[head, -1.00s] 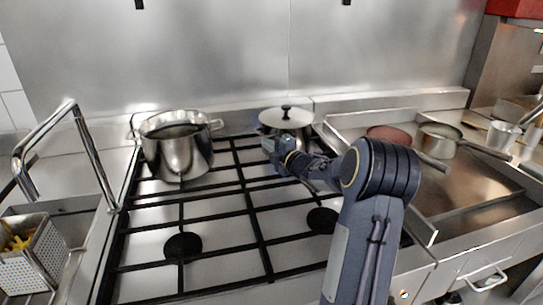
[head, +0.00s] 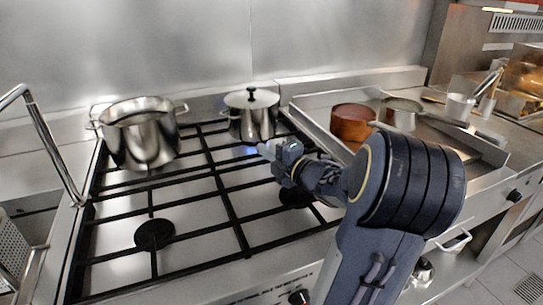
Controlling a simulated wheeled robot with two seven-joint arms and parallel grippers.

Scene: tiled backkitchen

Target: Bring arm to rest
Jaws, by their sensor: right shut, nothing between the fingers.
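My right arm comes in from the bottom right of the head view and reaches over the stove. Its gripper (head: 268,150) is shut and empty, in front of the lidded pot (head: 258,122) at the back right of the stove. In the picture the gripper lies just below this pot; I see nothing held. The gripper's far side is partly hidden by its own body. My left gripper is not in view.
A large open pot (head: 142,145) stands at the back left of the gas stove (head: 190,215). A blue glow shows below the lidded pot. A copper pot (head: 352,124) and a steel pan (head: 402,113) stand on the right counter. The front grates are bare. A metal rail (head: 52,150) rises at left.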

